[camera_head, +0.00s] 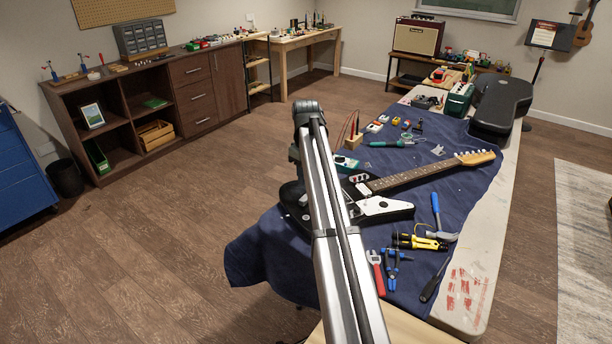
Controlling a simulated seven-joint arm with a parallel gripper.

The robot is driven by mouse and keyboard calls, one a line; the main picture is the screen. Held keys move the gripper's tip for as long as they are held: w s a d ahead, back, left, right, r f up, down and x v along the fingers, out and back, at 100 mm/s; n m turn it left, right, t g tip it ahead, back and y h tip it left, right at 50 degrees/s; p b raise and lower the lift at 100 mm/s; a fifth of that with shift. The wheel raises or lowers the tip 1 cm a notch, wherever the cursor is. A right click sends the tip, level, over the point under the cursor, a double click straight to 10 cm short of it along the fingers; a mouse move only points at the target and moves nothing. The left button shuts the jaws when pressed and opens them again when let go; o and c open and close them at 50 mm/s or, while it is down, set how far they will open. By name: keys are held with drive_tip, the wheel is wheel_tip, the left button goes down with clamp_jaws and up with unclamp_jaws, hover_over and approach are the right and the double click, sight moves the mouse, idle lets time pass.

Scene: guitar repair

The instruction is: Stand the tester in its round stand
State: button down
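I cannot pick out the tester for certain. A small teal-green device (347,163) lies on the blue cloth just right of my arm and is partly covered by it. A wooden block (353,141) with thin red rods standing in it is just behind. I cannot make out a round stand; it may be hidden or too small to tell. My arm rises from the bottom middle and bends at a dark joint above the bench's left edge. My gripper's fingers do not show, and my arm hides part of the bench and the guitar.
A black-and-white electric guitar (385,207) lies across the cloth (270,254). Pliers (391,268), a red wrench (375,270), a yellow-black tool (418,242), a hammer (438,228) and a screwdriver (433,282) lie in front. A black case (500,104) stands at the far end.

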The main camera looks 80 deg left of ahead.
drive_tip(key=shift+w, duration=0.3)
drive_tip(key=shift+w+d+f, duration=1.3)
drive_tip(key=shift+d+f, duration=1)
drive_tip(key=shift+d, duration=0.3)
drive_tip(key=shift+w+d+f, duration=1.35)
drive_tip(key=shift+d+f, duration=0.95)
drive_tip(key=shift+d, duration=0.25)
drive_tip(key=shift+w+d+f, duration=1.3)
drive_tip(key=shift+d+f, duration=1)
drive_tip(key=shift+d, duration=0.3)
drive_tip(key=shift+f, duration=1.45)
